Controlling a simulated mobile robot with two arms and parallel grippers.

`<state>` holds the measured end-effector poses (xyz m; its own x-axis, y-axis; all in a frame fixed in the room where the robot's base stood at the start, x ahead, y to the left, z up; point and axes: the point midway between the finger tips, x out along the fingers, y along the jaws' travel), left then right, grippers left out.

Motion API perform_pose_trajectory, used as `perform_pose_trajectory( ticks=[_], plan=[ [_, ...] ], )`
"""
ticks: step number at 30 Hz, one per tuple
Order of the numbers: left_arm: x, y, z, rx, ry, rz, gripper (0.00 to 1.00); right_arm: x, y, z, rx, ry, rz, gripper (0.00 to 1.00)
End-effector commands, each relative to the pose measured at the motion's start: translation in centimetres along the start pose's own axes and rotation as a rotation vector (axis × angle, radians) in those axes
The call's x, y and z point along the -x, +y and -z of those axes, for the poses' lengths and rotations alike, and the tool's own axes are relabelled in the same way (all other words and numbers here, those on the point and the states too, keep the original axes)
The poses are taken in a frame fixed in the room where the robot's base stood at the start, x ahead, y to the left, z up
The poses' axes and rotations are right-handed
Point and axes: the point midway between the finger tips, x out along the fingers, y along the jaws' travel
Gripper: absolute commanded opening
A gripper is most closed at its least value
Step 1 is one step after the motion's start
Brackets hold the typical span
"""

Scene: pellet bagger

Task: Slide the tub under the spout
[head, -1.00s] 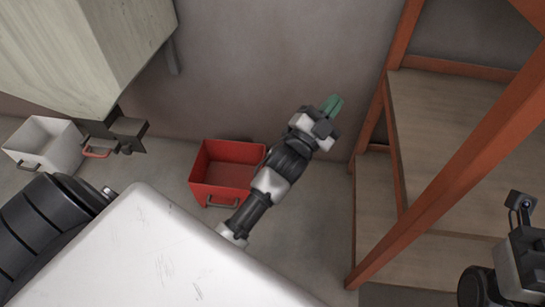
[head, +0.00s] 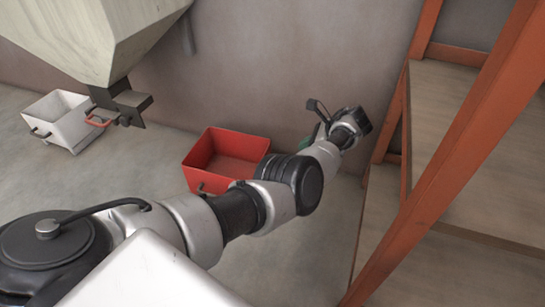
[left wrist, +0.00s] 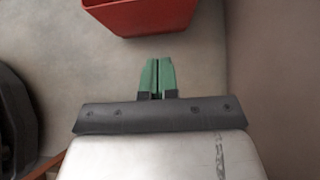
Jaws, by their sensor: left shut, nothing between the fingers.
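A red open tub (head: 228,155) stands on the floor near the wall, with a handle on its front, partly hidden behind my left arm. A white open tub (head: 62,122) with a dark handle stands at the far left. The dark spout (head: 125,102) hangs under the pale hopper, between and above the tubs. My left gripper (head: 315,132) is to the right of the red tub, near the wall, mostly hidden by its wrist. In the left wrist view its green fingers (left wrist: 157,75) are together and empty, pointing toward the red tub (left wrist: 140,15), apart from it in the picture.
The pale hopper (head: 95,35) fills the top left. A red-handled lever (head: 101,120) sticks out at the spout. An orange-framed wooden shelf (head: 465,130) stands on the right, close to my left gripper. Bare floor shows between the two tubs.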

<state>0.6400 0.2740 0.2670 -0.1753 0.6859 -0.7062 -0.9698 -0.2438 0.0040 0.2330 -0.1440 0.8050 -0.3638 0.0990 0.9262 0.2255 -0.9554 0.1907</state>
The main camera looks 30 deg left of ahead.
Motion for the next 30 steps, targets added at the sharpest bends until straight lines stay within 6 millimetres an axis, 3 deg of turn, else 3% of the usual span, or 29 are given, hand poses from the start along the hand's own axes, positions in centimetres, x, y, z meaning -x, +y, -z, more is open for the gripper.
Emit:
perform_pose_trajectory(
  ticks=[14,21,30],
  plan=[
    [-10.2,0.0,0.4,0.008,0.001,-0.001,0.00,5.4,-1.1,1.9,0.000,-0.001,0.000,0.00],
    [-11.7,0.0,-1.9,0.008,0.001,0.002,0.00,6.7,-1.4,2.3,0.000,0.000,0.000,0.00],
    [-12.1,0.0,-2.9,0.004,0.001,0.001,0.00,7.0,-1.4,2.5,0.000,0.000,0.000,0.00]
  ],
)
